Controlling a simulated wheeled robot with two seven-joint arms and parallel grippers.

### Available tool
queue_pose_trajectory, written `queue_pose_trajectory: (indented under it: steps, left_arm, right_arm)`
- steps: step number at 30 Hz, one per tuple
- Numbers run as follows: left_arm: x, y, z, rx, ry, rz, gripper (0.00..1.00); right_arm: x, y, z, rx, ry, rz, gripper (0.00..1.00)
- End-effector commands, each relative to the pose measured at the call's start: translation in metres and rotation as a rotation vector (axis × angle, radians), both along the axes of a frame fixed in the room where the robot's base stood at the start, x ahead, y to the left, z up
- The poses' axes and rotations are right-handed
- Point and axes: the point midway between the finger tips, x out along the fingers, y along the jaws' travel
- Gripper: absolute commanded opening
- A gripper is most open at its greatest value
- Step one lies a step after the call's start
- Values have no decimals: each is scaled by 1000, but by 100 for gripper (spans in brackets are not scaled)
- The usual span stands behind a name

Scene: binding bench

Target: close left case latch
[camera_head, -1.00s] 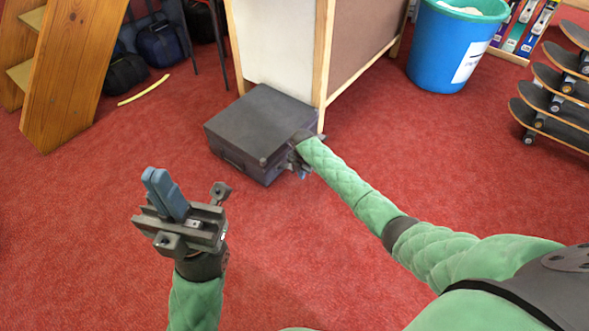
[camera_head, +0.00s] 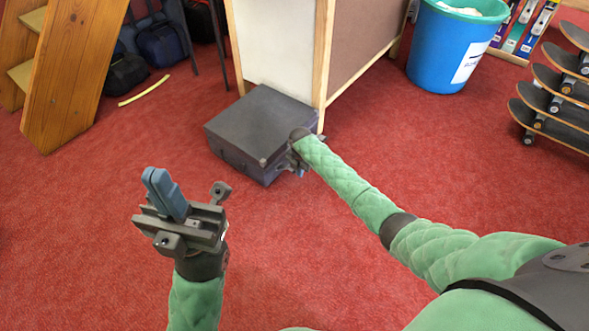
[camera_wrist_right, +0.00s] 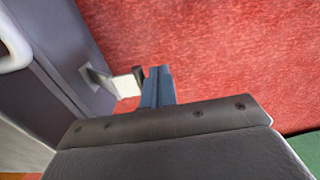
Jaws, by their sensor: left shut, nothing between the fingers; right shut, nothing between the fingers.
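The dark grey case (camera_head: 255,125) stands shut on the floor against a cabinet corner. In the right wrist view its side (camera_wrist_right: 75,50) fills the left. A latch-like part (camera_wrist_right: 97,77) with a pale flap (camera_wrist_right: 127,86) sticks out from that side. My right gripper (camera_head: 303,173) is at the case's right side, partly hidden by my wrist. In the wrist view its blue fingers (camera_wrist_right: 157,85) are shut and empty, close beside the flap; I cannot tell whether they touch it. My left gripper (camera_head: 158,182) is shut and empty, raised in front, away from the case.
The cabinet (camera_head: 275,50) stands directly behind the case. A blue bin (camera_head: 445,50) and a rack of skateboards (camera_head: 555,95) are at the right. A wooden ladder-like piece (camera_head: 75,70) and bags (camera_head: 160,45) are at the back left. Red carpet in front is clear.

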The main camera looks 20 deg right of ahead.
Motion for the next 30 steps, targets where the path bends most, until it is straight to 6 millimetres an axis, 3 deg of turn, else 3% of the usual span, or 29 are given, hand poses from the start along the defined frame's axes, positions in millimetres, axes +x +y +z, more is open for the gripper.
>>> queue_pose_trajectory:
  steps: [30]
  left_arm:
    - [0,0,9,0,0,0,0]
  right_arm:
    - [6,4,9,0,-2,-1,0]
